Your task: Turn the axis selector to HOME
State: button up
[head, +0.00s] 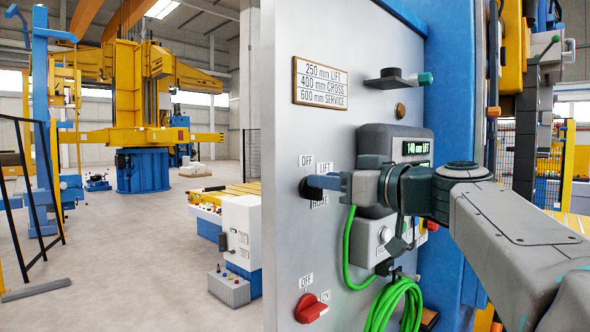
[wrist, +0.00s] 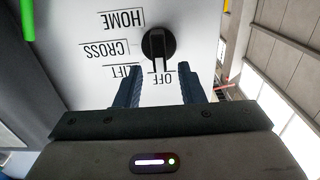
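The axis selector (wrist: 157,45) is a round black knob with a raised bar on the grey panel (head: 345,30). Its bar points at the OFF label (wrist: 161,79) in the wrist view, where the picture is upside down. LIFT, CROSS and HOME labels (wrist: 124,20) curve round its left side. My gripper (wrist: 158,68) is open and empty, its two blue fingers on either side of the bar's OFF end, with gaps showing. In the head view my gripper (head: 316,181) reaches the selector (head: 307,189) and hides much of it and the CROSS label; contact cannot be told.
A grey box with a lit display (head: 416,148) is behind my wrist. A green cable (head: 349,250) hangs below, coiled at the bottom. A red OFF/ON switch (head: 311,308) is lower on the panel. A small bracket (head: 398,79) juts out above. Open floor lies left.

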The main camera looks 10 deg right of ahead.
jog(key=shift+x, duration=0.9)
jog(key=shift+s, duration=0.1)
grip_shut()
